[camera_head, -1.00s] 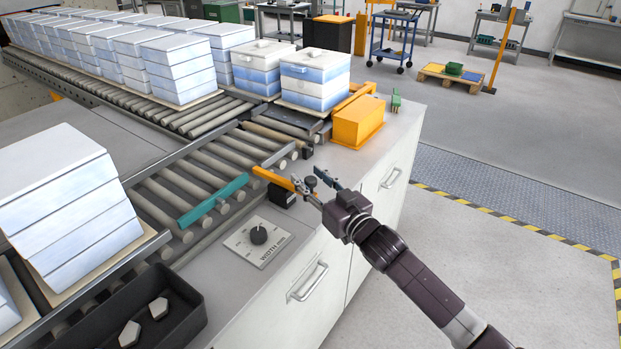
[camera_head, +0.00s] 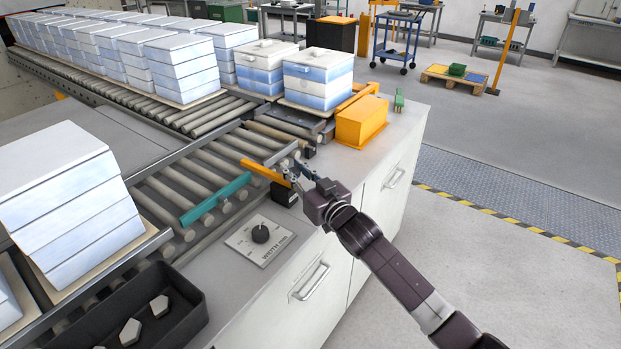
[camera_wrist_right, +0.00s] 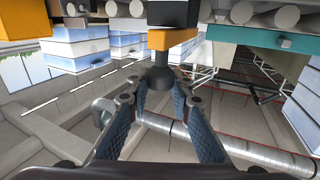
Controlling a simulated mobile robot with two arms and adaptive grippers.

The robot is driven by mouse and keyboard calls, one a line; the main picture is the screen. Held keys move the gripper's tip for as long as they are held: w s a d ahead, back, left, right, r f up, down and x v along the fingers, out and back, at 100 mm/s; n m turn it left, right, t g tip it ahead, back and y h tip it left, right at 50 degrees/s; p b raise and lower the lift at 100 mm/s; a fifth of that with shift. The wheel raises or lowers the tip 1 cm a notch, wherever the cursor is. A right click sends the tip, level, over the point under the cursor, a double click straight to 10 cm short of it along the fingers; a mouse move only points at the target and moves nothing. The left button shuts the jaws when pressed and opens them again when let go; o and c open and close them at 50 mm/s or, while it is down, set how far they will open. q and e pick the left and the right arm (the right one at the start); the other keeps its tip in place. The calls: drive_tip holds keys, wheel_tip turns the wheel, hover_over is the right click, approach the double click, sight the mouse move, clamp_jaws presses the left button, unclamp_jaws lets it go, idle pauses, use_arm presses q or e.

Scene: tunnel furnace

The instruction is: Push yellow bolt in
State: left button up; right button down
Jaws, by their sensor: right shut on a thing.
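The yellow bolt (camera_head: 264,172) is a flat yellow-orange bar beside the roller conveyor, pointing over the rollers and lying across a small black block (camera_head: 284,194). In the right wrist view the bolt (camera_wrist_right: 178,40) has a black knob (camera_wrist_right: 157,74) on its near end. My right gripper (camera_head: 298,174) is at this end. In the wrist view its two fingers (camera_wrist_right: 159,92) are shut on the knob, one on each side. A teal bar (camera_head: 215,199) lies across the rollers left of the bolt. My left gripper is not in view.
A width dial panel (camera_head: 259,240) is on the counter in front of the bolt. A yellow box (camera_head: 361,121) and stacked blue-white boxes (camera_head: 318,80) stand behind. A dark tray (camera_head: 190,325) with pale pieces is at the lower left. The floor at the right is clear.

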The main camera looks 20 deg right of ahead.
sight(280, 176)
drive_tip(key=w+a, duration=0.1)
drive_tip(key=w, duration=0.1)
drive_tip(key=w+a+b, duration=0.1)
drive_tip(key=w+a, duration=0.1)
drive_tip(key=shift+r, duration=0.15)
drive_tip(key=c, duration=2)
unclamp_jaws()
drive_tip(key=o, duration=0.3)
drive_tip(key=shift+w+a, duration=0.15)
drive_tip(key=v, duration=1.2)
